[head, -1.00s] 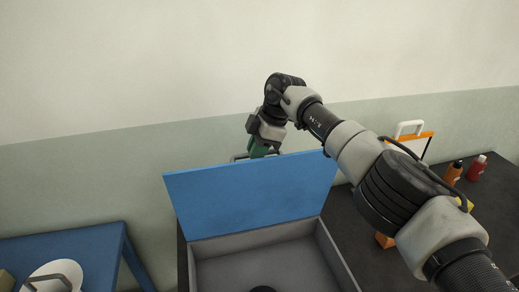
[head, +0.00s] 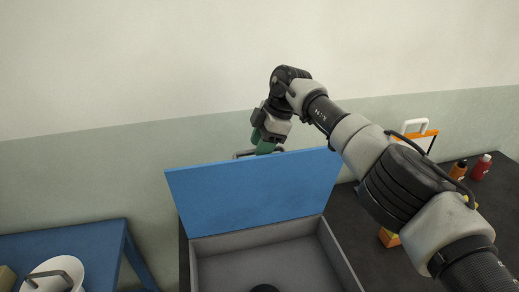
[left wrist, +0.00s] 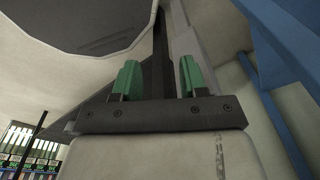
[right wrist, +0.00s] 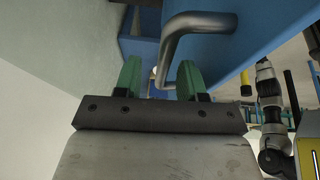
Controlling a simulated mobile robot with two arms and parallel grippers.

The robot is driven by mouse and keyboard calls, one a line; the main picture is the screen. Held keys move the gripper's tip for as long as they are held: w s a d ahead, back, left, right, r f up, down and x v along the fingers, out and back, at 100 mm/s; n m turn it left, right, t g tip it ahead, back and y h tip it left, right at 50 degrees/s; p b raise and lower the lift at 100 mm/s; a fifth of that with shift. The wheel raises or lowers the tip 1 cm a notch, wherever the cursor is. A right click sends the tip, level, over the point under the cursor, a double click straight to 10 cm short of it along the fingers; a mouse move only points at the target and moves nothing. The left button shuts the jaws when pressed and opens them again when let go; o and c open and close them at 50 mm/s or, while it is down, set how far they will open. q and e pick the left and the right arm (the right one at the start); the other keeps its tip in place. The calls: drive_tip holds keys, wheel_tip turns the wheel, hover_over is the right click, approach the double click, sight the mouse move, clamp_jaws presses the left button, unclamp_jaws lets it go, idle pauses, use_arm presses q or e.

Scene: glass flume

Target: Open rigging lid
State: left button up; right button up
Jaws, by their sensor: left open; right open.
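The blue rigging lid (head: 255,190) stands raised at the back of a grey box (head: 275,240), whose inside is exposed. A metal handle on the lid (head: 240,154) shows at its top edge, and it appears large in the right wrist view (right wrist: 195,22). My right gripper (head: 264,146) is just above and behind the lid's top edge, beside the handle. In the right wrist view its green fingers (right wrist: 160,80) are open and the handle passes near them. My left gripper (left wrist: 158,80) is open and empty; it is not in the head view.
The box stands on a dark table (head: 350,215). An orange bottle (head: 454,171), a red bottle (head: 480,168) and a white-handled, orange-edged item (head: 415,130) stand at right. A blue table (head: 95,245) with a white round item (head: 65,272) is at left. A wall is close behind.

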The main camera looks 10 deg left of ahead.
drive_tip(key=v, duration=0.1)
drive_tip(key=b+v, duration=0.1)
drive_tip(key=v, duration=0.1)
drive_tip(key=shift+w, duration=0.3)
drive_tip(key=v, duration=0.5)
drive_tip(key=shift+a, duration=0.1)
drive_tip(key=shift+d+r+p, duration=0.25)
drive_tip(key=shift+r+p, duration=0.15)
drive_tip(key=shift+r, duration=0.1)
drive_tip(key=shift+w, duration=0.1)
